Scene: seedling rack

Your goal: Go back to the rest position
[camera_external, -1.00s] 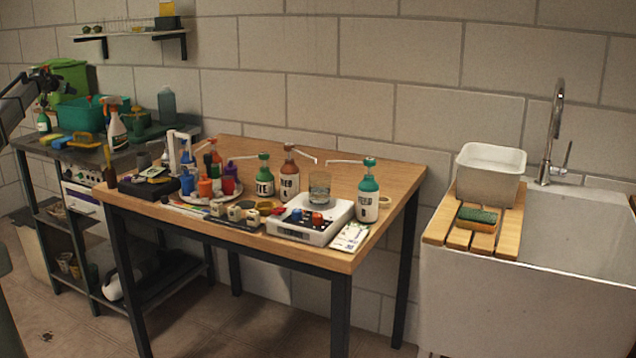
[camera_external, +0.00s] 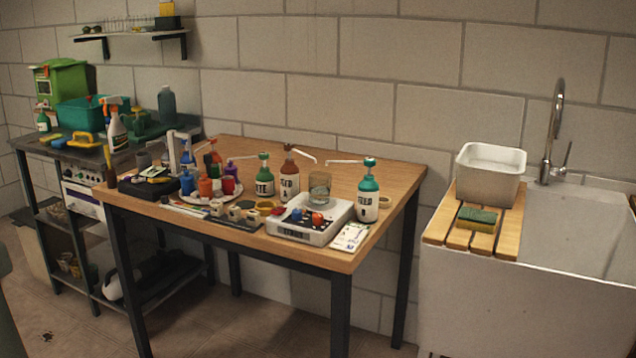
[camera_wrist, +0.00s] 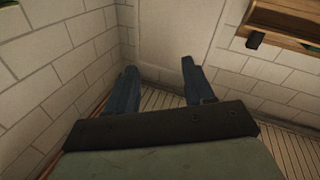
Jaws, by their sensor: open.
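My gripper (camera_wrist: 159,80) shows in the wrist view with its two dark blue fingers spread wide apart. Nothing is between the fingers, and the gripper touches nothing that I can see. Beyond the fingers are a pale block wall, a light door-like panel and a ribbed floor. In the external view my gripper is out of the frame.
The wooden table (camera_external: 388,172) holds pump bottles, small cups and a white scale (camera_external: 290,229). On the left, a dark bench (camera_external: 77,152) carries a spray bottle (camera_external: 117,130) and a green bin (camera_external: 80,114). A sink (camera_external: 590,225) stands at the right. A wooden shelf (camera_wrist: 285,22) shows in the wrist view.

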